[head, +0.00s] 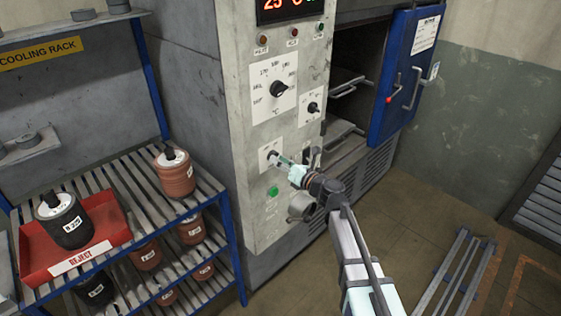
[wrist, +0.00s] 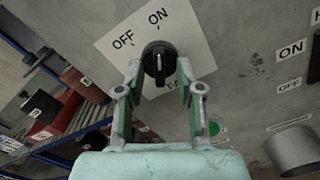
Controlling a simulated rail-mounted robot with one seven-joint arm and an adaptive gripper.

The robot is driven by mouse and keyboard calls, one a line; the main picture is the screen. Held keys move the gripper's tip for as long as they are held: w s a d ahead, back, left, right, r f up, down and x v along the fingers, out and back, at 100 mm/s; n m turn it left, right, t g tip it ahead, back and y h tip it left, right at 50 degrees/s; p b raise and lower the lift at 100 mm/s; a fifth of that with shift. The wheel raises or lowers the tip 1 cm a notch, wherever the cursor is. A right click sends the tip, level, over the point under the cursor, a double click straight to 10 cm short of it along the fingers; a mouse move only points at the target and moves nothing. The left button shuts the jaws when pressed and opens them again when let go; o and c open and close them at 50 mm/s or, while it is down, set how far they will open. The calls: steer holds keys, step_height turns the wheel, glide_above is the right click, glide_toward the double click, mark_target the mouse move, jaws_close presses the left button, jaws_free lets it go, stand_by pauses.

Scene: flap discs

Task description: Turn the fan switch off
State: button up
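The fan switch is a black rotary knob (wrist: 159,62) on a white plate (wrist: 113,48) marked OFF and ON. Its ridge runs roughly in line with the ON mark in the wrist view; the lower lettering is partly hidden by my gripper. In the head view the plate (head: 264,150) sits low on the grey control panel, with the knob mostly hidden behind the fingers. My gripper (wrist: 159,72) is open, with one fingertip on each side of the knob's lower part. Whether the fingers touch it, I cannot tell.
A green button (head: 273,191) is below the plate, and a large dial (head: 279,88) and smaller dial (head: 312,107) are above. Another ON/OFF switch position (wrist: 290,66) is at the right in the wrist view. The blue oven door (head: 405,75) stands open; a rack (head: 130,190) is left.

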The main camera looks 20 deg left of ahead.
jaws_close()
steer(key=shift+f+b, duration=0.1)
steer(key=shift+b, duration=0.35)
steer(key=shift+n+b, duration=6)
steer(key=shift+b, duration=0.95)
